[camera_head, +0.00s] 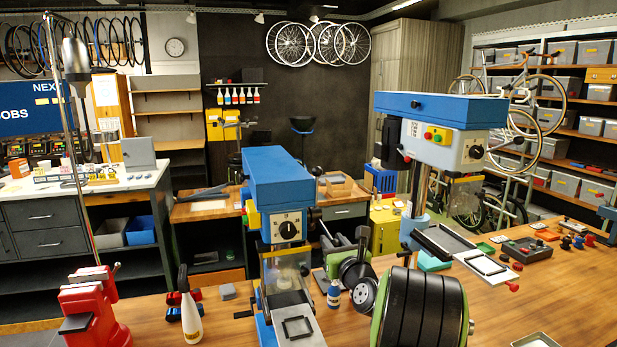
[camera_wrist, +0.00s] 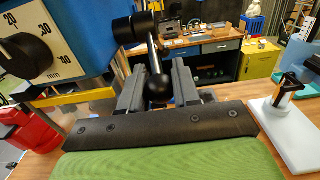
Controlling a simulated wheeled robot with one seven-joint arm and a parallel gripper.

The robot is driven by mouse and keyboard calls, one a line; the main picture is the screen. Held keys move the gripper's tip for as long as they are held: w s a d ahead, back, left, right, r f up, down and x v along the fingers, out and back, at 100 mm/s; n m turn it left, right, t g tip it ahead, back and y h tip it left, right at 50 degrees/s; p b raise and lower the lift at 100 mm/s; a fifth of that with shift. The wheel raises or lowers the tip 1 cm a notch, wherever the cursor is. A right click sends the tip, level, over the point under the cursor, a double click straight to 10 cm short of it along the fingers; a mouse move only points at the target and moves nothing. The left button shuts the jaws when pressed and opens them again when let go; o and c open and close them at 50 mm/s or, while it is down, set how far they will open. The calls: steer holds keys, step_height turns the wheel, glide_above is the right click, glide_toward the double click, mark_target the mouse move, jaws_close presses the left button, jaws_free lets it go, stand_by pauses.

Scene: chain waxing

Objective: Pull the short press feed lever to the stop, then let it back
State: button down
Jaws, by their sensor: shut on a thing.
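The short press (camera_head: 278,182) has a blue head with a dial and stands left of centre in the head view; its dial face also shows at the upper left of the wrist view (camera_wrist: 45,45). Its feed lever (camera_wrist: 152,45) runs from a black hub to a round black knob (camera_wrist: 157,88). My gripper (camera_wrist: 158,95) is shut on the knob, one grey finger on each side. In the head view my gripper (camera_head: 333,243) is just right of the press; the knob is largely hidden there.
A taller blue-topped press (camera_head: 440,110) stands to the right. A red vise (camera_head: 92,310), a white bottle (camera_head: 190,308) and a small blue bottle (camera_head: 333,293) are on the bench. Trays (camera_head: 487,265) and small parts lie on the right. Bare wood shows at right front (camera_head: 540,300).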

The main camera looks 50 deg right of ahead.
steer(key=r+p, duration=0.2)
steer(key=r, duration=0.1)
steer(key=shift+s+a+p, duration=0.1)
steer(key=shift+s+p, duration=0.1)
steer(key=shift+p, duration=0.2)
steer(key=shift+f, duration=0.1)
step_height(320, 180, up, 3)
steer(key=p, duration=0.3)
steer(key=shift+f, duration=0.15)
steer(key=shift+b, duration=0.3)
steer(key=shift+w+r, duration=0.2)
steer(key=shift+r, duration=0.45)
steer(key=shift+w+r, duration=0.15)
steer(key=shift+r, duration=0.45)
steer(key=c, duration=0.7)
jaws_free()
steer(key=shift+d+f, duration=0.15)
steer(key=shift+d, duration=0.05)
steer(key=shift+c, duration=0.2)
